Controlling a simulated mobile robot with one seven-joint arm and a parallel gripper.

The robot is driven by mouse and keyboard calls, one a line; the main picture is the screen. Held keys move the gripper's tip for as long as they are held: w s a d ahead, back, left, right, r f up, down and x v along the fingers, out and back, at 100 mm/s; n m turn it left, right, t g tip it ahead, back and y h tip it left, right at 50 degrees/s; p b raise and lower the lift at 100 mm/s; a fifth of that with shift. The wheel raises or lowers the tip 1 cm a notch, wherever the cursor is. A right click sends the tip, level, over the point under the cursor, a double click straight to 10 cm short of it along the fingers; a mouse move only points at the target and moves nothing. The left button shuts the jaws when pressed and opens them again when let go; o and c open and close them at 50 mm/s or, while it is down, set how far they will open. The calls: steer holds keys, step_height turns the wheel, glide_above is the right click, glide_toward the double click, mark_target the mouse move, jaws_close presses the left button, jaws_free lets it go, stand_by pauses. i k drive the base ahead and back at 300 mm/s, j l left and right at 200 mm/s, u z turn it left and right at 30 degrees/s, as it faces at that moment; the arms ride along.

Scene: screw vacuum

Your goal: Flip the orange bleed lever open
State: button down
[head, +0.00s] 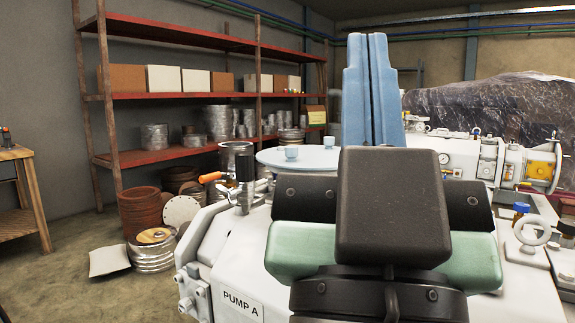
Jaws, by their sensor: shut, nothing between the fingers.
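The orange bleed lever (213,178) sticks out to the left, roughly level, from the side of an upright metal cylinder with a dark fitting (240,165). This cylinder stands on the left end of the pale housing labelled PUMP A (242,302). My gripper (367,42) has two light blue fingers pointing up in the picture, pressed together with nothing between them. In the picture it is well to the right of the lever and apart from it. My wrist hides the middle of the pump behind it.
A round pale blue plate (300,157) with small knobs is right of the cylinder. A white machine with a gauge (444,158) and a lifting ring (532,229) are at right. Red shelves (190,96) stand behind. Open floor (95,215) lies left.

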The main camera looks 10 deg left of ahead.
mark_target(205, 178)
steer(key=i+j+u, duration=0.2)
steer(key=i+j, duration=0.25)
steer(key=i+j+u, duration=0.15)
steer(key=i+j, duration=0.2)
steer(key=i, duration=0.2)
